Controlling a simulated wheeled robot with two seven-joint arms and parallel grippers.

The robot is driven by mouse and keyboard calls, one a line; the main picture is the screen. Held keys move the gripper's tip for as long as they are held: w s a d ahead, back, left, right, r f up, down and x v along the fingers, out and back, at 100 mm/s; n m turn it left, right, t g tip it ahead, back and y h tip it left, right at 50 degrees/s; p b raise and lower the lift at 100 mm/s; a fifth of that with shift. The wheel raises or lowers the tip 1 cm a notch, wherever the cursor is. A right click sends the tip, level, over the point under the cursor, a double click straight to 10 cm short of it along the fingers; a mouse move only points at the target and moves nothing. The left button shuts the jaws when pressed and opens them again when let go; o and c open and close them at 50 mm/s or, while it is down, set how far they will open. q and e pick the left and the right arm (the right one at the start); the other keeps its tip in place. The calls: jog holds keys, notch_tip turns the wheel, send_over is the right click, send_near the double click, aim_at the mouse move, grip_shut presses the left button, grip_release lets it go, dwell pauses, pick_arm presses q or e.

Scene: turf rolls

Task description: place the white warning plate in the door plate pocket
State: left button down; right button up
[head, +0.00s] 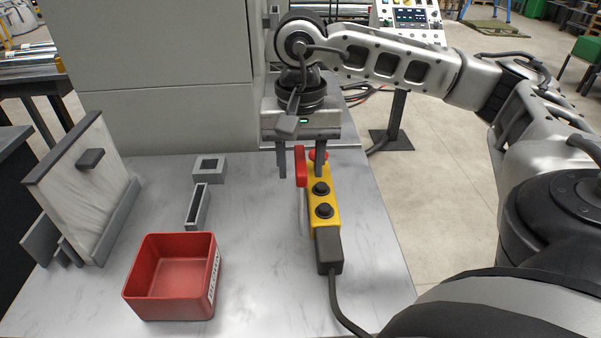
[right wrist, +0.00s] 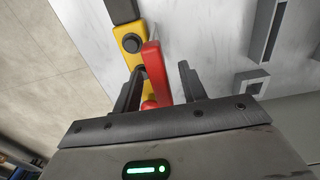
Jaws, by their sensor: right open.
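My right gripper (head: 300,176) is open, pointing down above the table. A red bar (head: 301,160) stands between its fingers, and the bar also shows between them in the right wrist view (right wrist: 153,72). A thin whitish piece (head: 303,212) shows under the red bar, nearly edge-on; I cannot tell for sure that it is the white warning plate. A pale upright panel (head: 72,185) with a dark knob stands at the left, its side edge in a grey frame; I cannot clearly make out a pocket on it. My left gripper is not in view.
A yellow control box (head: 322,202) with black buttons and a cable lies right beside the red bar. A red bin (head: 170,308), a narrow grey slotted holder (head: 204,205) and a square grey holder (head: 221,170) stand left of it. The table's front middle is clear.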

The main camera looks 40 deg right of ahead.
grip_shut()
jog(key=shift+r, duration=0.1)
